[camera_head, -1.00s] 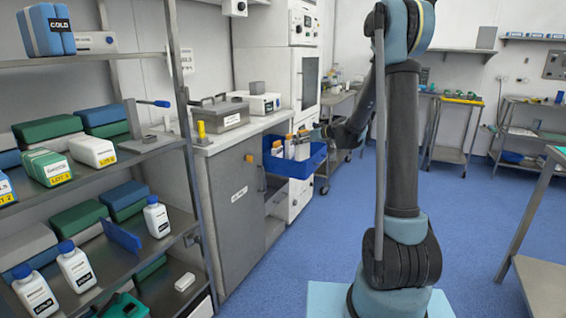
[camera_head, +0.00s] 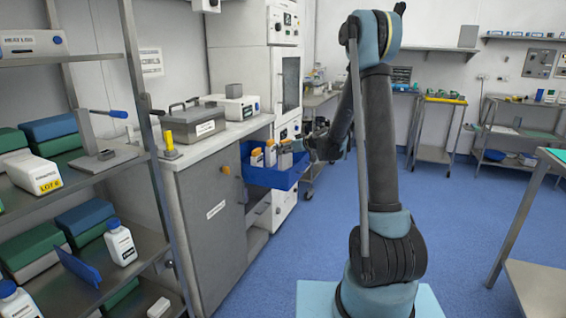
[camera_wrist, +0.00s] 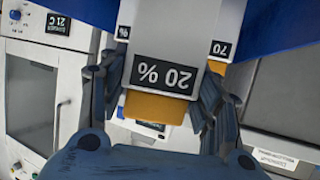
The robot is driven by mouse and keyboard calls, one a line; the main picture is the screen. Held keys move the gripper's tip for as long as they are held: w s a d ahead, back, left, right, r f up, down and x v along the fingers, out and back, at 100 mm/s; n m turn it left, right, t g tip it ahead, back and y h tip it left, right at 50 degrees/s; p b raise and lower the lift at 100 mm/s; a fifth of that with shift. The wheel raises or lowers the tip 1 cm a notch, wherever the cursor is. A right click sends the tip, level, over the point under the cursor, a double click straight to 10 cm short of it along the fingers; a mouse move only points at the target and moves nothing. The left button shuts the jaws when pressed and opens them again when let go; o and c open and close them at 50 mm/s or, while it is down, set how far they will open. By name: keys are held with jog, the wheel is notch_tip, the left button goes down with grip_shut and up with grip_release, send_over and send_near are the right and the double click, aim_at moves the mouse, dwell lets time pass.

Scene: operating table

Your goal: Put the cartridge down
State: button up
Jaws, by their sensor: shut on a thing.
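The cartridge (camera_wrist: 170,50) is a pale grey block with a black "20 %" label and an orange end, in the middle of the wrist view. My gripper (camera_wrist: 165,100) is shut on it near the orange end, one dark finger on each side. In the head view my gripper (camera_head: 312,150) is at the right side of a blue bin (camera_head: 272,180), which holds several pale cartridges with orange tops (camera_head: 256,158). Two other labelled cartridges show behind the held one in the wrist view, one marked "70" (camera_wrist: 221,50). I cannot tell whether the held cartridge touches the bin.
A tall white cabinet (camera_head: 245,60) stands behind. A shelf rack (camera_head: 100,165) with boxes and bottles fills the left. Blue floor (camera_head: 450,230) is open to the right.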

aim_at(288, 157)
jog(key=shift+f, duration=2.6)
jog(key=o, duration=1.2)
jog(key=shift+c, duration=0.2)
jog(key=s+d+r+m+g+h, duration=0.1)
jog(key=s+d+r, duration=0.35)
jog(key=s, duration=0.35)
jog(key=s+d+r+g+h, duration=0.1)
jog(key=s+d+r, duration=0.2)
jog(key=s+d, duration=0.4)
jog(key=s+d+f+m+g+h, duration=0.1)
jog(key=s+d, duration=0.4)
jog(key=s, duration=0.7)
jog(key=s+d+f+m+g+h, duration=0.2)
jog(key=s+d+f+m+h, duration=0.1)
jog(key=s, duration=0.9)
jog(key=s+d+f+m+g+h, duration=0.1)
jog(key=s+d+m+h, duration=0.3)
jog(key=s, duration=0.9)
jog(key=d+f, duration=0.1)
jog(key=d, duration=0.2)
jog(key=shift+d+f+g, duration=0.25)
jog(key=shift+d+g, duration=0.1)
jog(key=shift+g, duration=0.05)
